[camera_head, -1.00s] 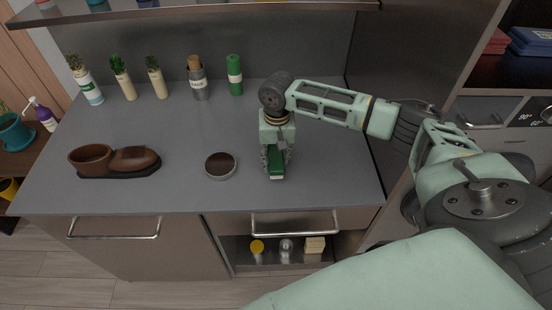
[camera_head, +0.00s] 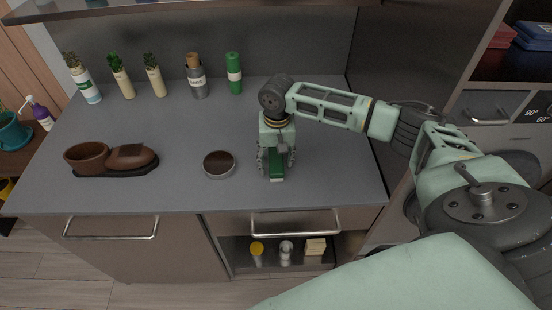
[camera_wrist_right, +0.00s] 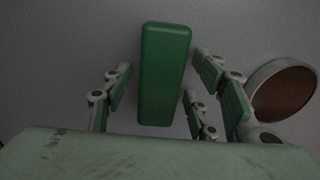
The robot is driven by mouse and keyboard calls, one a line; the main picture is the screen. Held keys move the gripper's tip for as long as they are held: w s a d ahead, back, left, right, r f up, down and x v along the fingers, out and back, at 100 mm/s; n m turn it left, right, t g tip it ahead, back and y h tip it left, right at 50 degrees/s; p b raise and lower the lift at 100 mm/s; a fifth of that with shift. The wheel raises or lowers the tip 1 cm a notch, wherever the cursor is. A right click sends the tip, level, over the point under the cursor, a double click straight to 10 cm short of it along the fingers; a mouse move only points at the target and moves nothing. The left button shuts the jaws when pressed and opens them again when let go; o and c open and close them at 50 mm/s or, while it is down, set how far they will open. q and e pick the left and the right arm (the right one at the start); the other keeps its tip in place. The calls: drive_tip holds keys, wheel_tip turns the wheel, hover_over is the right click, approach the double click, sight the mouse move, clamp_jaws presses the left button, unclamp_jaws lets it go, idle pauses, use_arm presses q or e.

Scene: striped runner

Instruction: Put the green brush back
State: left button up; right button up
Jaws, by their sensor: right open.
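The green brush (camera_head: 277,166) is on the grey counter near its front edge, partly hidden by my right gripper in the head view. The wrist view shows it as a long green block (camera_wrist_right: 165,75) with rounded edges. My right gripper (camera_head: 277,168) points down over it. My left gripper is not in view.
A round dish with a brown inside (camera_head: 219,165) stands left of the gripper, and a brown shoe-shaped holder (camera_head: 112,160) farther left. Several bottles and plant tubes, including a green cylinder (camera_head: 234,73), line the back. A shelf (camera_head: 190,10) overhangs the rear. The counter's middle is clear.

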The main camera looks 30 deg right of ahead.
sight(276, 159)
drive_tip(key=shift+r, duration=0.15)
wheel_tip(276, 159, up, 8)
drive_tip(key=p, duration=0.9)
drive_tip(key=shift+p, duration=0.4)
wheel_tip(276, 159, up, 4)
